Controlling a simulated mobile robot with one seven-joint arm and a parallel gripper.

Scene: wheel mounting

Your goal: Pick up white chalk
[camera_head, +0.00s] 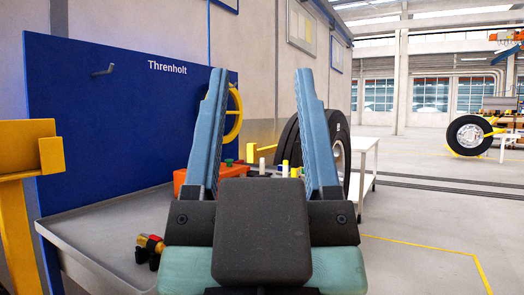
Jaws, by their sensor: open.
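My gripper (260,76) fills the middle of the view. Its two blue fingers point up and away, wide apart, with nothing between their tips. Beyond and between the fingers, small coloured items stand on a surface. A small pale upright piece (285,168) among them, close to the right finger, may be the white chalk; it is too small to be sure. It is apart from the fingers. The dark gripper body hides the surface below it.
An orange-red box (180,182) is behind the left finger. A yellow stand (18,200) is far left.

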